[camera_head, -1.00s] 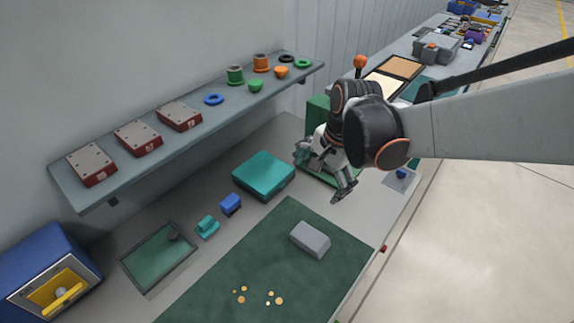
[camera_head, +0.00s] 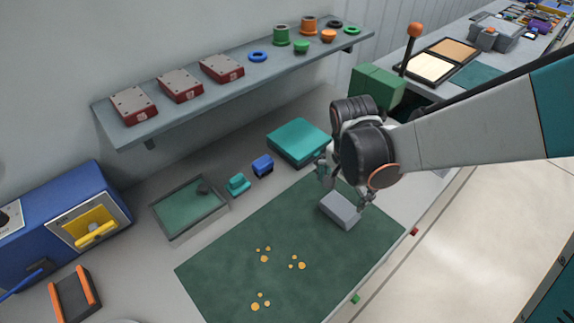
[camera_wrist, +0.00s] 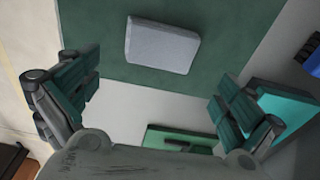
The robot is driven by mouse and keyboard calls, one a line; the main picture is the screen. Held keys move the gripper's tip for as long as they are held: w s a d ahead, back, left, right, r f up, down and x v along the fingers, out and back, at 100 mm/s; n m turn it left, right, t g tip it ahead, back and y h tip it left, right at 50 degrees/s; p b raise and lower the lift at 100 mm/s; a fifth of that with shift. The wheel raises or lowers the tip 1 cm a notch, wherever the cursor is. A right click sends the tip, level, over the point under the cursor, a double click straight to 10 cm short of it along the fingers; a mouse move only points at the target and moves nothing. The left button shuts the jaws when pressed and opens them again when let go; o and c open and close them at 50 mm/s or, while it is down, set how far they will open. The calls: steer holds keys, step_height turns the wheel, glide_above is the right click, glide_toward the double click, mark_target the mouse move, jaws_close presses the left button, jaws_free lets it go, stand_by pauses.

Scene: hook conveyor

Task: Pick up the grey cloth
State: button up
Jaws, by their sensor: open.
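The grey cloth (camera_head: 340,210) is a folded, block-like grey pad lying on the dark green mat (camera_head: 235,285), near the mat's far right corner. In the wrist view the cloth (camera_wrist: 162,45) lies at the top middle, beyond the fingertips. My gripper (camera_head: 345,186) is open and empty, pointing down above the far side of the cloth. In the wrist view its two fingers (camera_wrist: 153,95) are spread wide, with bare grey bench and the mat's edge between them. No contact with the cloth shows.
Yellow-orange discs (camera_head: 264,259) lie in groups on the mat. A teal box (camera_head: 299,140), a blue block (camera_head: 263,165), a teal piece (camera_head: 238,184) and a shallow tray (camera_head: 190,207) stand behind. A shelf (camera_head: 180,107) overhangs the bench's back.

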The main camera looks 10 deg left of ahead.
mark_target(341, 207)
step_height(341, 207, down, 3)
steer(key=shift+w+r+b, duration=0.15)
steer(key=shift+r+b, duration=0.05)
steer(key=shift+b, duration=0.4)
steer(key=f+b, duration=0.2)
steer(key=f, duration=0.1)
steer(key=f+b, duration=0.1)
steer(key=f, duration=0.1)
steer(key=shift+w+d, duration=0.1)
steer(key=shift+d, duration=0.2)
steer(key=shift+c, duration=0.6)
steer(key=c, duration=0.7)
